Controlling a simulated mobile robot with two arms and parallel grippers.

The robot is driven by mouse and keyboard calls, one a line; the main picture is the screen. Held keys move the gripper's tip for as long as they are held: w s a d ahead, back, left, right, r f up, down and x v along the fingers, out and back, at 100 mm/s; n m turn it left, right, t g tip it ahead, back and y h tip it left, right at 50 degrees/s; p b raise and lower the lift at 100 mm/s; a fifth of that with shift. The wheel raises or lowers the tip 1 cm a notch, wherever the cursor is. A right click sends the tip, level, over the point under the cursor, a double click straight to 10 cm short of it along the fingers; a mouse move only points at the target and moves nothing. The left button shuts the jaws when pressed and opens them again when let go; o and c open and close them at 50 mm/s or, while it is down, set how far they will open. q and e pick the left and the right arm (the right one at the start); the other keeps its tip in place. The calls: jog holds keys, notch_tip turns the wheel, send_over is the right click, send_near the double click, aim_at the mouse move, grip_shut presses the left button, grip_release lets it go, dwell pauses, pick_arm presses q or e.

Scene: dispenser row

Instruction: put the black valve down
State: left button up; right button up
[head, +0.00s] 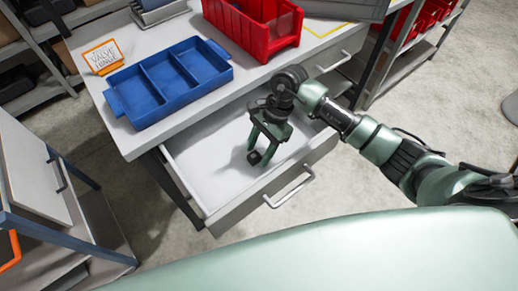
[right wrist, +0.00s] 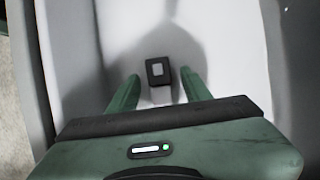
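The black valve (right wrist: 153,77), a small dark block with a grey square on top, is inside the open white drawer (head: 205,165). In the head view a small dark piece at the fingertips looks like the same valve (head: 254,158). My right gripper (head: 260,153) points down into the drawer. In the right wrist view its two green fingers (right wrist: 159,76) are apart, with the valve between their tips and a visible gap on both sides. Whether the valve rests on the drawer floor is hard to tell, but it appears to. My left gripper is not in view.
On the tabletop above the drawer are a blue divided tray (head: 170,82), a red bin (head: 252,28) and an orange-framed sign (head: 103,57). The drawer floor around the valve looks clear.

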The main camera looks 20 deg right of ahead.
jog(key=shift+r, duration=0.15)
jog(key=shift+w+d+r, duration=0.1)
jog(key=shift+r, duration=0.15)
jog(key=b+v, duration=0.2)
jog(key=v, duration=0.9)
jog(key=shift+r, duration=0.2)
jog(key=shift+d+f, duration=0.1)
